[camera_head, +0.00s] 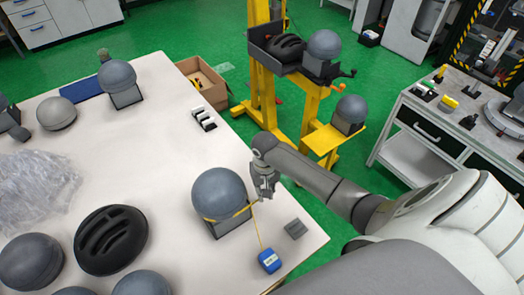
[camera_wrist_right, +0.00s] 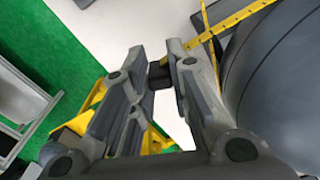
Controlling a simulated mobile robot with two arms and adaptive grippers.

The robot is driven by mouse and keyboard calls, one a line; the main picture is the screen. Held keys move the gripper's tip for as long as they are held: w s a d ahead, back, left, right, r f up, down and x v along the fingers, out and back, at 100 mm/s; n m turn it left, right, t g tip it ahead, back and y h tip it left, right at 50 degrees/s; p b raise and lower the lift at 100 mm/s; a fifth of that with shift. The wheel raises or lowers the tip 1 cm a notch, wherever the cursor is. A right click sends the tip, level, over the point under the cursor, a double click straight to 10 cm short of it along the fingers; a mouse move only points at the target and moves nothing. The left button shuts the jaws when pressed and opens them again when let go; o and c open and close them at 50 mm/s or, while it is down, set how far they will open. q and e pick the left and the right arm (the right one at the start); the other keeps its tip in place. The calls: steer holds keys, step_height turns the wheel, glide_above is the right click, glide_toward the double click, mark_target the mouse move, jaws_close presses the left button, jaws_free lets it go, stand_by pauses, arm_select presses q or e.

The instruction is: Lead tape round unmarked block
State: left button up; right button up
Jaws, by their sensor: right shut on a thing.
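A grey rounded block (camera_head: 219,191) on a dark square base stands near the table's right side; no marking shows on it. A yellow tape (camera_head: 230,214) runs across its lower front and up to my right gripper (camera_head: 264,190), just right of the block. Another stretch of tape drops to a blue tape measure case (camera_head: 269,261) near the table's front right. In the right wrist view, my right gripper (camera_wrist_right: 162,72) is shut on the tape's dark end piece (camera_wrist_right: 160,75), with the tape (camera_wrist_right: 235,20) leading toward the block (camera_wrist_right: 285,80). The block's far side is hidden. My left gripper is not in view.
A small grey plate (camera_head: 296,228) lies right of the block. Similar grey rounded blocks (camera_head: 117,76), a black helmet (camera_head: 110,240) and clear plastic wrap (camera_head: 35,190) occupy the left and front of the white table (camera_head: 165,155). A yellow stand (camera_head: 268,100) rises beyond its right edge.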

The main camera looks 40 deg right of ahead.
steer(key=w+b, duration=0.9)
steer(key=w, duration=0.6)
steer(key=shift+w+r, duration=0.15)
steer(key=shift+w, duration=0.05)
steer(key=shift+w, duration=0.1)
stand_by(0.8)
step_height(320, 180, up, 24)
steer(key=p, duration=0.9)
steer(key=shift+p, duration=0.3)
